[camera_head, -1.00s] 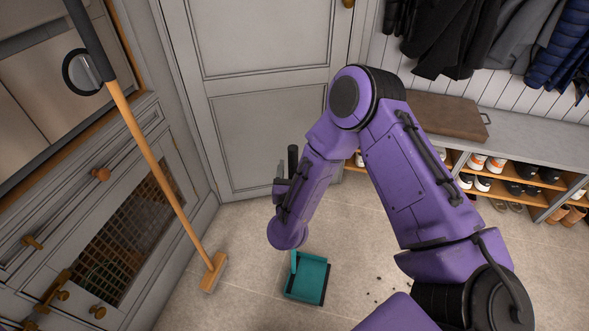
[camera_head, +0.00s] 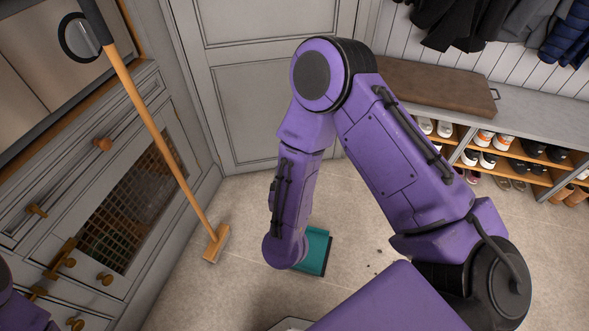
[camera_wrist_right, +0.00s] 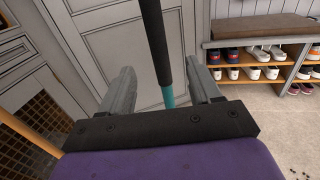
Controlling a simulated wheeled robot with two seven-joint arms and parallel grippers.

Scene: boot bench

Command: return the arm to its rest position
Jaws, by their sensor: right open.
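My right arm (camera_head: 395,160) reaches over the floor and bends down at the middle of the head view. Its gripper is hidden there behind the forearm. In the right wrist view, my right gripper (camera_wrist_right: 161,70) is open, with its two grey fingers apart. A dark upright handle with a teal lower part (camera_wrist_right: 166,95) shows between the fingers; I cannot tell whether it touches them. The teal dustpan (camera_head: 316,250) is on the floor, partly hidden by my right wrist. My left gripper is out of view; only a bit of purple arm shows at bottom left.
A broom (camera_head: 165,150) leans at the left by the grey cabinet (camera_head: 100,180). Coats hang above. Small dark crumbs (camera_head: 375,267) lie on the floor right of the dustpan.

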